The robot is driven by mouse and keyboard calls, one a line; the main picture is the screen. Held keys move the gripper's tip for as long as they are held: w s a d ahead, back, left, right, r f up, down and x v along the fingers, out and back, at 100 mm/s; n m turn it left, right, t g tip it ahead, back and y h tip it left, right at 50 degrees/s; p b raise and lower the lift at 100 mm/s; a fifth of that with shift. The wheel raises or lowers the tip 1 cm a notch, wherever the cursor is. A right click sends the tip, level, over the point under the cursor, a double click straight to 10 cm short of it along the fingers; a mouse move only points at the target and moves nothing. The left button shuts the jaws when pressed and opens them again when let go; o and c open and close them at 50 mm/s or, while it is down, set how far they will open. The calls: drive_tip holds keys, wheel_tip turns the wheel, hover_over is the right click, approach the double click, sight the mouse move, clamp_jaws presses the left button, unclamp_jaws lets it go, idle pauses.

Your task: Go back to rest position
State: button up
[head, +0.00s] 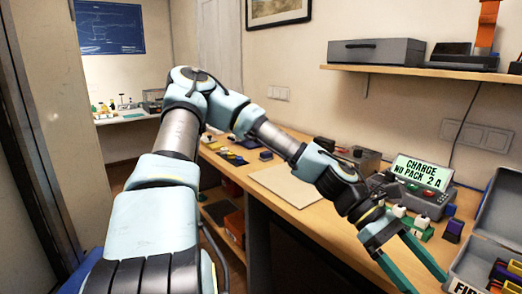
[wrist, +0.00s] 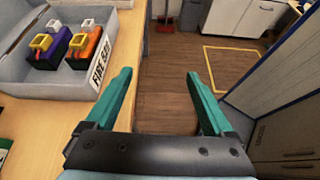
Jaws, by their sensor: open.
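My gripper (head: 412,262) reaches out at the lower right of the head view, past the front edge of the wooden workbench (head: 284,192). Its two green fingers are apart and nothing is between them. In the wrist view my gripper (wrist: 160,100) is open, with wooden floor (wrist: 165,75) showing beyond the fingers. The left finger is close to the bench edge and the grey case.
A grey open case labelled FIRE SET (wrist: 103,62) holds coloured blocks. A charger with a lit display (head: 420,172) stands at the back of the bench. A pale mat (head: 285,184) lies clear. A shelf (head: 420,70) hangs above. A cabinet (wrist: 290,130) stands at right.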

drive_tip(key=w+a+f+m+t+y, duration=0.25)
drive_tip(key=w+a+f, duration=0.2)
drive_tip(key=a, duration=0.25)
drive_tip(key=w+a+f+m+t+y, duration=0.1)
drive_tip(key=w+a+f+t+y, duration=0.15)
drive_tip(key=a+f, duration=0.35)
drive_tip(key=w+a+r+m+t+y, duration=0.1)
drive_tip(key=w+a+r, duration=0.4)
drive_tip(key=a, duration=0.5)
drive_tip(key=w+a+r+m+t+y, duration=0.1)
drive_tip(key=w+a+r+m+t, duration=0.2)
drive_tip(key=a, duration=0.8)
wheel_tip(320, 180, up, 3)
drive_tip(key=w+t, duration=0.2)
drive_tip(key=t, duration=0.1)
drive_tip(key=shift+w+r, duration=0.2)
drive_tip(key=shift+w, duration=0.15)
